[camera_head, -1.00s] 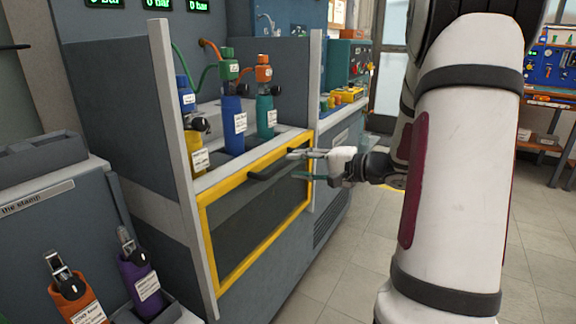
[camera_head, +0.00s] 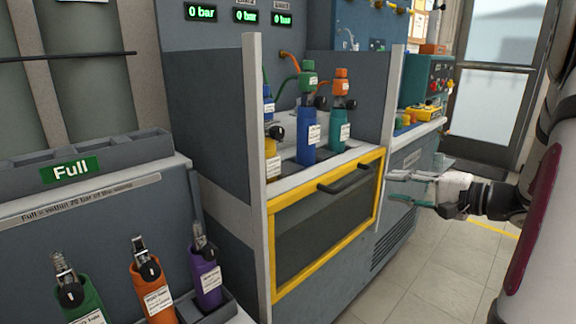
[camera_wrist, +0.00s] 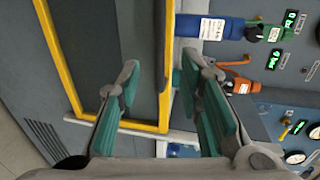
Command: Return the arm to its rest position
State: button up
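My gripper (camera_head: 412,190) is at the right of the head view, in front of the right end of the testbench. It is open and empty, and its teal finger pads stand apart in the wrist view (camera_wrist: 165,110). The yellow-framed panel (camera_head: 330,219) with a dark handle (camera_head: 346,179) is to the left of the fingers. The gripper appears clear of the handle. My white arm reaches in from the right edge of the head view.
Yellow, blue (camera_head: 308,134) and teal (camera_head: 340,130) cylinders stand in the bench behind the panel. Green, orange (camera_head: 153,288) and purple (camera_head: 205,277) cylinders stand at lower left near a "Full" sign (camera_head: 70,170). Open floor (camera_head: 440,270) lies at lower right.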

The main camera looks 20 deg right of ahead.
jog(key=s+a+r+n+g+y, duration=0.1)
jog(key=a+n+g+y, duration=0.15)
jog(key=a, duration=0.65)
jog(key=s+a+r+n+g+y, duration=0.1)
jog(key=a+r+n+g+y, duration=0.2)
jog(key=a, duration=0.7)
jog(key=s+a+f+n+g+h, duration=0.2)
jog(key=s+a+n+g, duration=0.2)
jog(key=s+a+g, duration=0.6)
jog(key=s+f+n+t+h, duration=0.1)
jog(key=s+f+n+h, duration=0.3)
jog(key=s+h, duration=0.8)
notch_tip(320, 180, up, 35)
jog(key=s+t+y+p, duration=0.2)
jog(key=t+y+p, duration=0.1)
jog(key=p, duration=3)
jog(key=shift+s+d+r+t+p, duration=0.2)
jog(key=shift+s+d+t+p, duration=0.15)
jog(key=shift+t, duration=0.2)
